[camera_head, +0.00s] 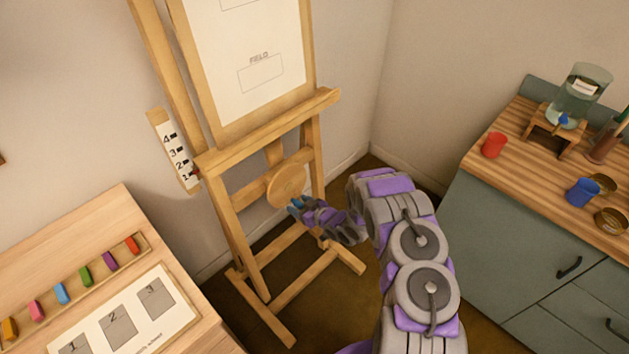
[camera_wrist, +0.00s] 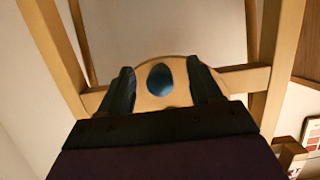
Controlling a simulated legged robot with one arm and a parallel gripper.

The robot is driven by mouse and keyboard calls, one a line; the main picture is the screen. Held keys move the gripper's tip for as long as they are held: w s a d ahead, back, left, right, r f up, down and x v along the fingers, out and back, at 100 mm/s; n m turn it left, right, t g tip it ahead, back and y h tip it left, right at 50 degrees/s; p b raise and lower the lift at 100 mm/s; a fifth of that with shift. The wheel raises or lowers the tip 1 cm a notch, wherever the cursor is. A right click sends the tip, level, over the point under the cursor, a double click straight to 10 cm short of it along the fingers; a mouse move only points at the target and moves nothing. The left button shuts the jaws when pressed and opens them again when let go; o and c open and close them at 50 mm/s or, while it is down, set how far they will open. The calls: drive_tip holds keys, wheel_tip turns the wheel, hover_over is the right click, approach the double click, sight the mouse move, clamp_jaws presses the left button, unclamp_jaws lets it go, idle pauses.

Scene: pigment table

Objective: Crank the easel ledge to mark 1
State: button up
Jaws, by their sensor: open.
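The wooden easel stands against the wall, its ledge (camera_head: 270,130) running across below the white canvas board. A scale (camera_head: 174,150) numbered 1 to 4 is beside it. A small red pointer (camera_head: 196,172) at the ledge's left end is close to mark 1; I cannot tell whether they line up exactly. The round wooden crank disc (camera_head: 288,184) is below the ledge. Its dark blue knob (camera_wrist: 160,79) shows in the wrist view between the fingers of my gripper (camera_wrist: 160,88). My gripper (camera_head: 297,205) is open at the disc's lower edge, with visible gaps beside the knob.
A desk (camera_head: 115,215) with coloured sticks and a numbered sheet is at lower left. A counter (camera_head: 500,165) at right holds a red cup (camera_head: 493,145), a blue cup (camera_head: 582,192), brass bowls and a glass dispenser (camera_head: 579,95). Easel legs flank my gripper.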

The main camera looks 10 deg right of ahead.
drive_tip(key=s+d+b, duration=0.1)
drive_tip(key=s+d, duration=0.4)
drive_tip(key=s, duration=0.2)
drive_tip(key=shift+r, duration=0.45)
drive_tip(key=shift+w, duration=0.1)
drive_tip(key=w+d+r+g+h, duration=0.2)
drive_tip(key=d+r+h, duration=0.4)
drive_tip(key=d+r, duration=0.4)
drive_tip(key=s+d+r+m+g+h, duration=0.2)
drive_tip(key=s+d+r+m+h, duration=0.1)
drive_tip(key=s+r, duration=0.45)
drive_tip(key=s+d+r+m+g+h, duration=0.2)
drive_tip(key=s+r+g, duration=0.1)
drive_tip(key=s+r, duration=0.5)
drive_tip(key=s+a+r+g+y, duration=0.1)
drive_tip(key=s+a+r+g, duration=0.1)
drive_tip(key=s, duration=0.8)
drive_tip(key=s+a+r+m+g+y, duration=0.1)
drive_tip(key=s+a+r, duration=0.4)
drive_tip(key=s, duration=0.5)
drive_tip(key=s+a+r+m+g, duration=0.1)
drive_tip(key=s+a+r+g, duration=0.2)
drive_tip(key=s, duration=0.8)
drive_tip(key=shift+a+r+y, duration=0.4)
drive_tip(key=shift+a+r, duration=0.05)
drive_tip(key=shift+a, duration=0.8)
